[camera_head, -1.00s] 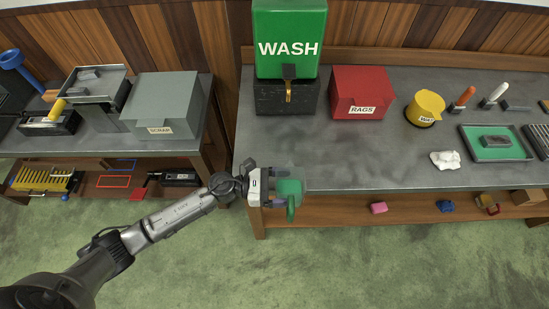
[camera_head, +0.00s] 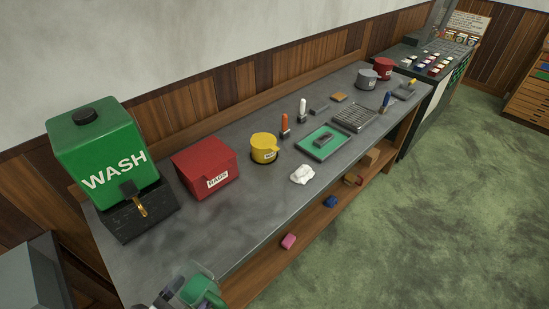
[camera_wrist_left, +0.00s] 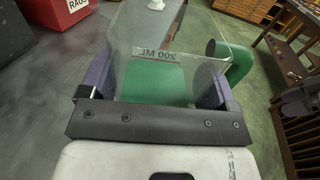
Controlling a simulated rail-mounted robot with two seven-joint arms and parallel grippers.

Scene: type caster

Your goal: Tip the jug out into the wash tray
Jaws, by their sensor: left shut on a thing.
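The jug (camera_head: 203,291) is clear with green parts and a green handle. It is at the bottom edge of the head view, by the bench's near left corner. My left gripper (camera_head: 172,296) is shut on it. A black tray (camera_head: 158,222) stands under the brass tap of the green WASH tank (camera_head: 104,150), up and left of the jug.
The bench top between the jug and the RAGS box is clear.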

